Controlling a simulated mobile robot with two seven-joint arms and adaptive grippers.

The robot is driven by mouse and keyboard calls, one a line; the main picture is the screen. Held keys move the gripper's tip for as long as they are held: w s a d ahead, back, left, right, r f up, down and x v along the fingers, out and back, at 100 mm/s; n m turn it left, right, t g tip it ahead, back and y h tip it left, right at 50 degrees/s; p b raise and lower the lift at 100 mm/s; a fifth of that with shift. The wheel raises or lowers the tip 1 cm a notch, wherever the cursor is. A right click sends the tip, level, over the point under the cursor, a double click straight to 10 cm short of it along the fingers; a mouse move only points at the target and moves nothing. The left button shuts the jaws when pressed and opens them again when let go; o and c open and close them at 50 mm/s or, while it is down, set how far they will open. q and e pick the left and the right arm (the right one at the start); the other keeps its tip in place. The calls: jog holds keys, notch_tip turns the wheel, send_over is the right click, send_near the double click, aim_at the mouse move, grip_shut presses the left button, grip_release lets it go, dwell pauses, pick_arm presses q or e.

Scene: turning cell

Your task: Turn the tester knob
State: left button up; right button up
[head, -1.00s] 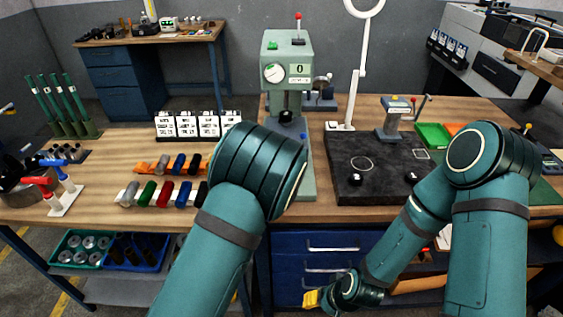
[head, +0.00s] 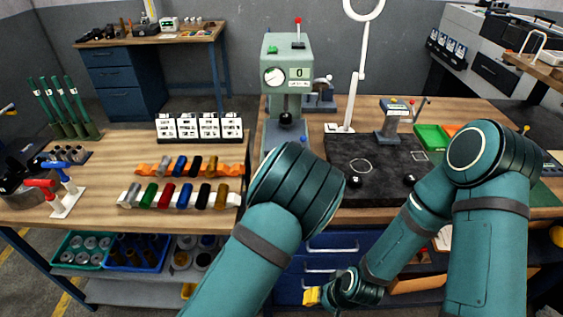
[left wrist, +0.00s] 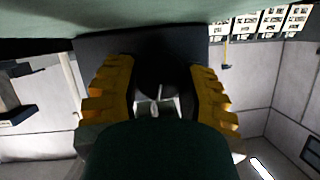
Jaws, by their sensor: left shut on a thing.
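The tester (head: 287,50) is a pale green machine at the back middle of the bench, with a round white dial (head: 274,76) and a display reading 0. Its lower front is hidden behind my left arm. In the left wrist view the yellow fingers of my left gripper (left wrist: 163,90) are shut on a dark round knob (left wrist: 152,72) with a pale mark, in front of a dark block. In the head view that gripper and the knob are hidden. My right gripper (head: 312,296) hangs low before the blue drawers, away from the tester; its opening is too small to tell.
The bench left of the rollers is partly clear.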

pick_arm(q)
jog(key=shift+d+r+m+y+p, duration=0.1)
jog(key=shift+m+y+p, duration=0.4)
jog(key=shift+m, duration=0.3)
jog(key=shift+m+y, duration=0.4)
jog(key=shift+m, duration=0.3)
jog(key=o, duration=1.2)
jog(key=shift+w, duration=0.1)
